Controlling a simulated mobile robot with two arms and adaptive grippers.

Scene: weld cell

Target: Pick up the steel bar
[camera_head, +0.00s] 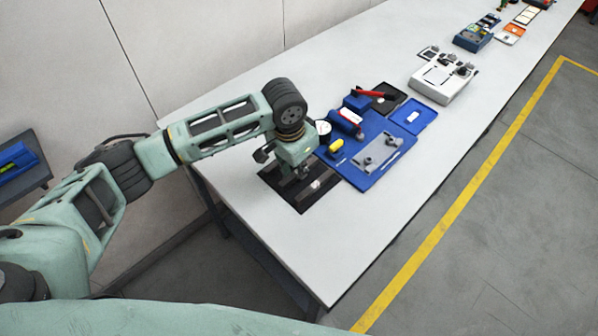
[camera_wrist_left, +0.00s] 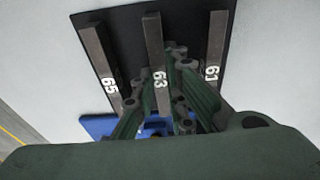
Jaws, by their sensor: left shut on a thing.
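Three dark steel bars lie side by side on a black mat (camera_wrist_left: 130,50) in the left wrist view. They are marked 65 (camera_wrist_left: 97,50), 63 (camera_wrist_left: 153,40) and 61 (camera_wrist_left: 215,45). My left gripper (camera_wrist_left: 156,85) has its fingers on either side of bar 63 and is shut on it. In the head view my left gripper (camera_head: 303,172) is low over the black mat (camera_head: 284,194), and the arm hides much of the bars. The bar appears still at mat level; whether it touches the mat I cannot tell. My right gripper is not in view.
A blue board (camera_head: 366,178) with a grey metal plate (camera_head: 378,153) and small tools lies right beside the mat. A white fixture (camera_head: 443,80) and other kits stand farther along the white table (camera_head: 270,226). The table's near end is clear.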

